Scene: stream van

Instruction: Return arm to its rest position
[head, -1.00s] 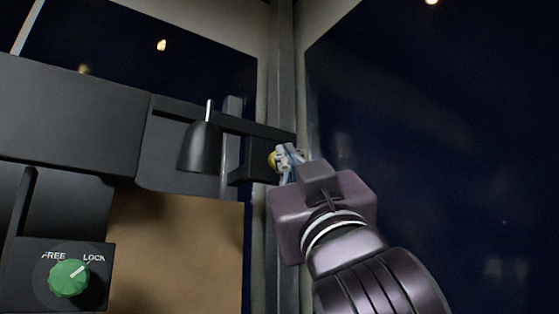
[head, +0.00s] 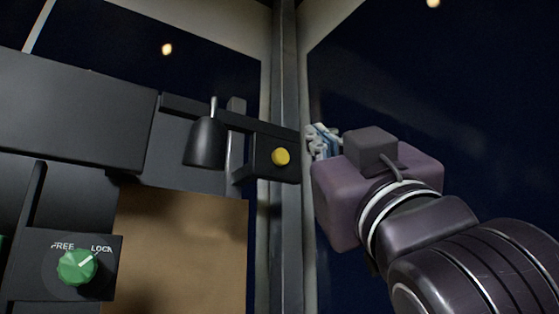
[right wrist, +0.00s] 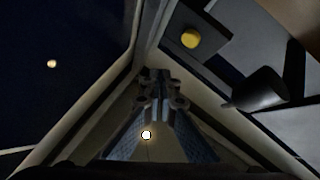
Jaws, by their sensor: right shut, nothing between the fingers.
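My right gripper (head: 318,142) is in the head view, right of the yellow button (head: 281,156) on its dark box, with a small gap between them. Its fingers are shut and empty. In the right wrist view the shut fingers (right wrist: 162,90) point up the picture, and the yellow button (right wrist: 190,38) is beyond them to the upper right. The purple wrist and dark arm links at the lower right of the head view are mine. My left gripper is not in view.
A dark cone-shaped bell (head: 205,143) hangs left of the button. A green knob (head: 76,267) on a FREE/LOCK panel is at lower left, its mark toward LOCK. A brown panel (head: 180,250) is below the bell. A grey post (head: 286,90) stands behind; a dark window (head: 450,100) fills the right.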

